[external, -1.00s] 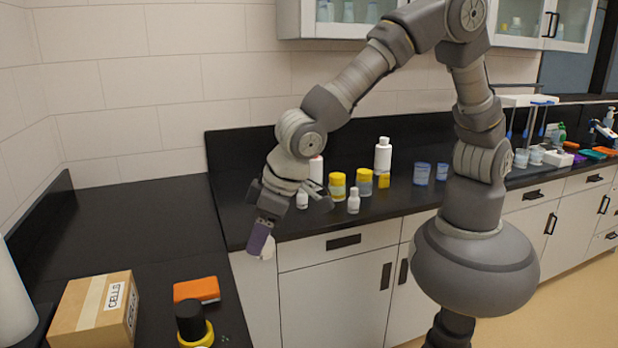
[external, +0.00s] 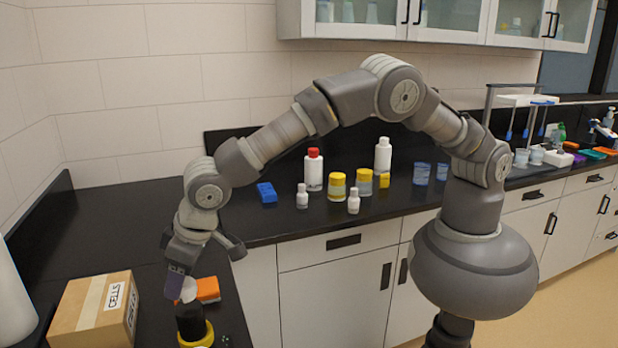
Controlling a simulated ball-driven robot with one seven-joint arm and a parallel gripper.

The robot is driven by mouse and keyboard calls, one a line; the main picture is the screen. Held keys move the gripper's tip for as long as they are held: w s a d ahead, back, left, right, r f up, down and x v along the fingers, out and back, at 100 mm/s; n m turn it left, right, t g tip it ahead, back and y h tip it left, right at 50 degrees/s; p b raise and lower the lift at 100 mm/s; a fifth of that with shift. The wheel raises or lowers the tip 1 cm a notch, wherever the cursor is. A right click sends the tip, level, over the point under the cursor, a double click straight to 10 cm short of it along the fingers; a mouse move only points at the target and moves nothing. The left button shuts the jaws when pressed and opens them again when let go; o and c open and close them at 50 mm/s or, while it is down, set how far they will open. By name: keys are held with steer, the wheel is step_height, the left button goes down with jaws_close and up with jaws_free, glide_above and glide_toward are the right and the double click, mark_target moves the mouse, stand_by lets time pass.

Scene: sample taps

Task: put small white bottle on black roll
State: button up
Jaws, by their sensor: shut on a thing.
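My gripper (external: 181,287) points down over the left counter, shut on a small white bottle (external: 188,291). Only part of the bottle shows beside the dark finger. The black roll (external: 190,322) stands directly below it, on top of a yellow roll (external: 203,341). The bottle's lower end is at the black roll's top edge in the picture; I cannot tell whether they touch.
An orange box (external: 208,289) lies just behind the roll. A cardboard box (external: 92,312) stands to the left. Two other small white bottles (external: 302,197) (external: 353,202), a red-capped bottle (external: 313,171) and yellow-lidded jars (external: 337,187) stand on the back counter. The left counter's rear is clear.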

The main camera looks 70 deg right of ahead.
steer(key=shift+w+a, duration=0.15)
steer(key=shift+f+b, duration=0.4)
steer(key=shift+f, duration=1.3)
steer(key=shift+f, duration=0.15)
steer(key=o, duration=1.1)
steer(key=shift+c, duration=0.2)
